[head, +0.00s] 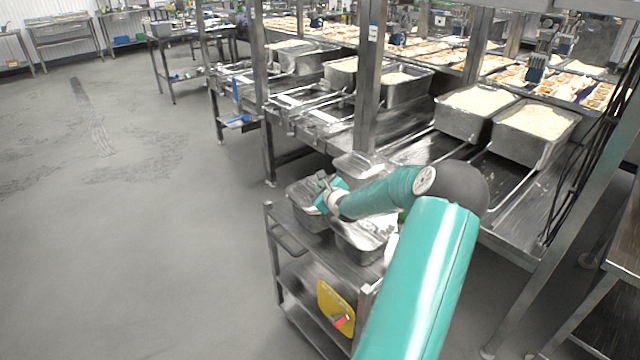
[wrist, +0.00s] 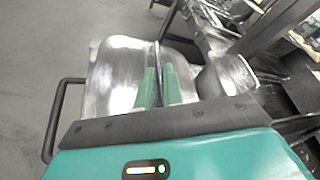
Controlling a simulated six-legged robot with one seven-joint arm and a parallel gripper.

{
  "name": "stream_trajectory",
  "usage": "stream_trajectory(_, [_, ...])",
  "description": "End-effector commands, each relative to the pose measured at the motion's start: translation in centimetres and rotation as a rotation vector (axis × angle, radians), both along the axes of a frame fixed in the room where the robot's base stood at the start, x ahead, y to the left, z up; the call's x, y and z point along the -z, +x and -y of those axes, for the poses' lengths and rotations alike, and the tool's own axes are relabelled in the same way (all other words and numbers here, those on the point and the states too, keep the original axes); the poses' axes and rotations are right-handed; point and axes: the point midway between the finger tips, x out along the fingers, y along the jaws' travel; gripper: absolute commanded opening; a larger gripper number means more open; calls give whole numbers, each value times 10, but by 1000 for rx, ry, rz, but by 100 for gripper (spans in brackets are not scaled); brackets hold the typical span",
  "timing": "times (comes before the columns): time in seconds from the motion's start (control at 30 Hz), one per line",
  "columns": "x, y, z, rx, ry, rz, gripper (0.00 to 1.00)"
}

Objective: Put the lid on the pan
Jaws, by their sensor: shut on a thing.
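My gripper (head: 328,191) is over the metal cart, with its green fingers close together. In the wrist view the fingers (wrist: 160,86) are shut on a thin upright metal edge, which looks like part of the lid (wrist: 158,56). Shiny metal surfaces spread on both sides of it; where lid and pan part is hard to tell. In the head view a metal pan (head: 306,212) stands on the cart's left side, under and beside my gripper. My gripper and arm hide part of it.
The cart (head: 285,238) also holds another metal pan (head: 360,243) nearer and one (head: 356,163) at the back. A yellow item (head: 336,304) hangs on its side. Steel tables with rice-filled pans (head: 535,122) stand behind to the right. The floor at left is clear.

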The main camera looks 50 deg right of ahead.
Motion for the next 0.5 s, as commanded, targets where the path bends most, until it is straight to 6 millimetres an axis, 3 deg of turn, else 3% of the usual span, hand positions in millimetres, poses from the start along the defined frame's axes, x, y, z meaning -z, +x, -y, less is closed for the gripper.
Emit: stream_trajectory(0.5, [6,1,1,1,-2,1,0])
